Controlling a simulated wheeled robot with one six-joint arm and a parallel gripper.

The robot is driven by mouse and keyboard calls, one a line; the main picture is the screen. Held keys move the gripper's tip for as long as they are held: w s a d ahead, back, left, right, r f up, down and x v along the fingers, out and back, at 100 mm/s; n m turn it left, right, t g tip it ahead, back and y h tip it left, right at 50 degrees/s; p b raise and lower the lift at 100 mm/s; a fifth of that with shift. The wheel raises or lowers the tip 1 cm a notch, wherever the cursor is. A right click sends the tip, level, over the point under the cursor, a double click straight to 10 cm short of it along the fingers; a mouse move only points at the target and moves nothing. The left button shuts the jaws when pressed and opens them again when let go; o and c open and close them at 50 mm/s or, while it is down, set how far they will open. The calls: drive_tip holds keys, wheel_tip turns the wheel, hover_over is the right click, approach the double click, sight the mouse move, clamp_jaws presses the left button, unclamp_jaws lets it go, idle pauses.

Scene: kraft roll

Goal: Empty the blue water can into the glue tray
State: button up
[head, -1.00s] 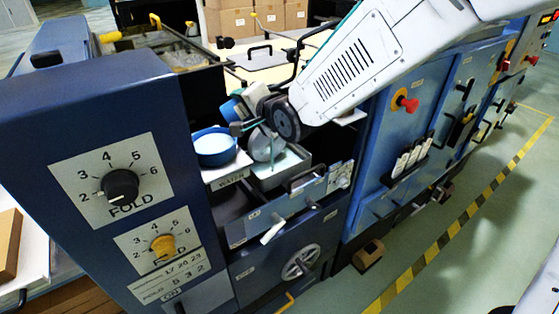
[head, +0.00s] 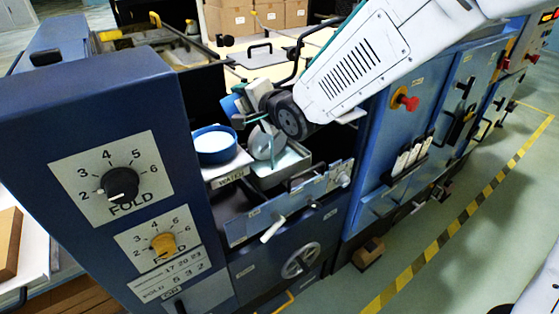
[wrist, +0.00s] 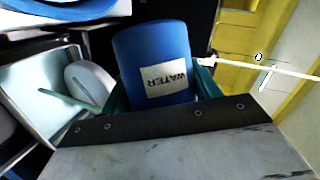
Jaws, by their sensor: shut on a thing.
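The blue water can (wrist: 155,50) carries a white WATER label, which appears upside down in the wrist view. My gripper (wrist: 160,88) is shut on it, with green fingers at both sides of the can. In the head view the can (head: 232,106) is held tilted above and left of the tray, partly hidden by my gripper (head: 247,98). The can's mouth and any water are not visible. The glue tray (head: 292,163) is a grey metal tray with a pale disc (head: 266,143) standing in it. It also shows at left in the wrist view (wrist: 30,75).
A round blue tub (head: 214,156) with a pale inside stands on a shelf labelled WATER, left of the tray. The FOLD dial cabinet (head: 80,110) rises at left. A panel with handles (head: 290,205) lies in front of the tray.

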drive_tip(key=shift+r, duration=0.1)
drive_tip(key=shift+m+y, duration=0.6)
drive_tip(key=shift+m, duration=0.2)
drive_tip(key=f, duration=0.1)
drive_tip(key=d+f, duration=0.1)
drive_tip(key=f, duration=0.1)
drive_tip(key=f+p, duration=0.1)
drive_tip(key=f, duration=0.1)
drive_tip(key=shift+w+d+f, duration=0.2)
drive_tip(key=shift+d+f, duration=0.05)
drive_tip(key=shift+w+d+f+m+y+p, duration=0.15)
drive_tip(key=shift+f+m+y+p, duration=0.2)
drive_tip(key=shift+f+m, duration=0.4)
idle(0.6)
drive_tip(key=shift+d+f+m+p, duration=0.15)
drive_tip(key=shift+f+m+p, duration=0.15)
drive_tip(key=shift+f, duration=0.1)
idle(0.4)
